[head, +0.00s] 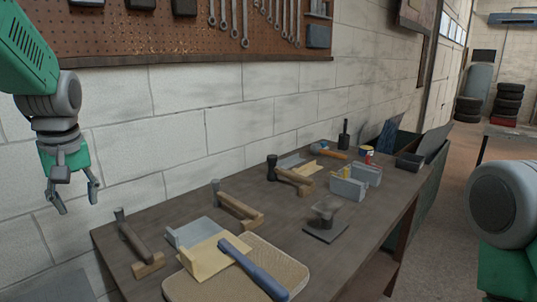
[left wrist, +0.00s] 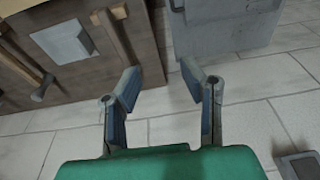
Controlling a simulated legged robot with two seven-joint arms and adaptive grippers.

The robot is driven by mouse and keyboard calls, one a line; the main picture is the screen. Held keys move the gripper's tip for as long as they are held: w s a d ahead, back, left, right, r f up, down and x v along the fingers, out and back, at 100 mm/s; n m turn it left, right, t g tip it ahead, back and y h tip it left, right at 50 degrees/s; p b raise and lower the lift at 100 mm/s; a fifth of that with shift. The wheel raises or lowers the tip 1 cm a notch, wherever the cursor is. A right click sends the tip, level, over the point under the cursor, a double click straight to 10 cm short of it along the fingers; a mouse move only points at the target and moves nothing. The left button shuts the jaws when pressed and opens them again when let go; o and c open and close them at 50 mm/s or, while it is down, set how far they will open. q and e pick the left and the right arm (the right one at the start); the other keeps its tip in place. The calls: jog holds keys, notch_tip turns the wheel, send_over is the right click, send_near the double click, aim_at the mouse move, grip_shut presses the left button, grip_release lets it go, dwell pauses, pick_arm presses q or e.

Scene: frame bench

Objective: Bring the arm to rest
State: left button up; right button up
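My left arm comes in from the left in the head view. Its left gripper (head: 76,203) hangs in front of the white block wall, beyond the left end of the bench (head: 290,262) and above its top. In the left wrist view the left gripper (left wrist: 160,84) has its two fingers spread apart, with nothing between them. It is open and empty. A grey and green part of my right arm shows at the right edge of the head view; the right gripper is out of view.
A tan board (head: 288,268) with a blue-handled tool (head: 255,268) lies at the bench's near end. Wooden-handled hammers (head: 238,208), grey metal blocks (head: 348,188) and a small can (head: 366,154) stand farther along. A pegboard (head: 180,32) with wrenches hangs above.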

pick_arm(q)
jog(key=s+d+f+m, duration=0.1)
jog(key=s+f, duration=0.1)
jog(key=f, duration=0.6)
jog(key=s+d+f+m+g, duration=0.1)
jog(key=s+f+m, duration=0.15)
jog(key=f, duration=0.65)
jog(key=s+d+f+m, duration=0.1)
jog(key=s+f, duration=0.2)
jog(key=f, duration=0.5)
jog(key=s+d+f+m+h, duration=0.1)
jog(key=s+d+f+m, duration=0.25)
jog(key=s+f, duration=0.6)
jog(key=s+d+f+m+h, duration=0.15)
jog(key=s+d+f, duration=0.4)
jog(key=s, duration=0.75)
notch_tip(320, 180, down, 10)
jog(key=w+d+m+b, duration=0.1)
jog(key=w+b, duration=0.1)
jog(key=b, duration=0.8)
jog(key=shift+r+y, duration=0.15)
jog(key=shift+y, duration=0.2)
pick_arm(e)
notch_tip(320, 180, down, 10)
